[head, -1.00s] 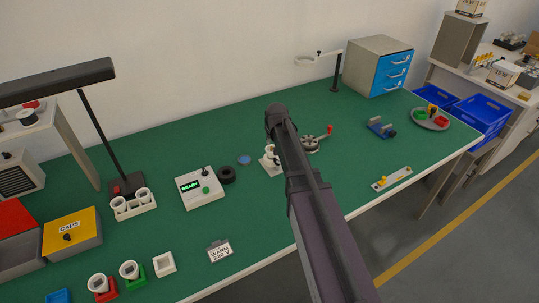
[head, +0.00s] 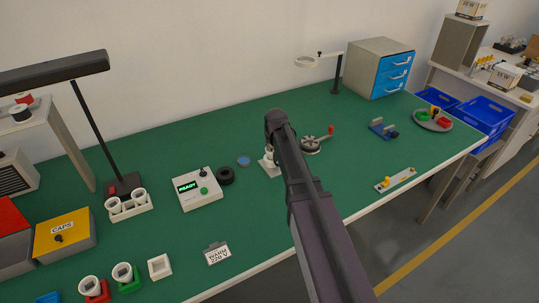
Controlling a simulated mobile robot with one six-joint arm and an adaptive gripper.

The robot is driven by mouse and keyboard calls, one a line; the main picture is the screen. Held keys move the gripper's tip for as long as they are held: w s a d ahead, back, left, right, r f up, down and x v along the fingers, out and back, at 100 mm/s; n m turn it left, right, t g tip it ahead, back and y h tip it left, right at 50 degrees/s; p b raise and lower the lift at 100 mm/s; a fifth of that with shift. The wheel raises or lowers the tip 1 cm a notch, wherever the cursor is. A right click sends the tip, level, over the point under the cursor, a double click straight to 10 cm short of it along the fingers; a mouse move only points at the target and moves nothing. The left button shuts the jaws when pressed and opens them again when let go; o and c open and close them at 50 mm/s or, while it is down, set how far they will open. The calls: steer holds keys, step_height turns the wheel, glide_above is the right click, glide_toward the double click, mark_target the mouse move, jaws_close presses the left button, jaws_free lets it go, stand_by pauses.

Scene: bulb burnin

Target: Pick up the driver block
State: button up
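I cannot tell for sure which thing is the driver block. Small coloured parts, green, yellow and red (head: 443,122), sit on a round grey dish (head: 424,126) at the far right of the bench. A blue piece with grey parts (head: 382,129) lies left of that dish. A white fixture (head: 268,167) stands mid-bench, partly hidden by my arm. White cups sit in a red holder (head: 98,292) and a green holder (head: 128,281) at front left, beside an empty-looking white square holder (head: 160,266). My arm crosses the middle; my gripper's fingers do not show.
The green bench (head: 300,227) has free room at front centre. A READY box (head: 200,190), a CAPS bin (head: 64,234), a lamp (head: 52,80), a warning sign (head: 217,253), a crank device (head: 314,143) and a drawer cabinet (head: 379,70) stand on it. Blue crates (head: 484,113) are right.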

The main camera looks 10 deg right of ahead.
jaws_close()
steer(key=shift+r, duration=0.2)
stand_by(0.3)
step_height(320, 180, up, 10)
steer(key=p, duration=1)
steer(key=shift+f, duration=0.2)
steer(key=shift+r, duration=0.1)
stand_by(0.3)
steer(key=shift+r+p, duration=2.15)
steer(key=shift+p, duration=0.1)
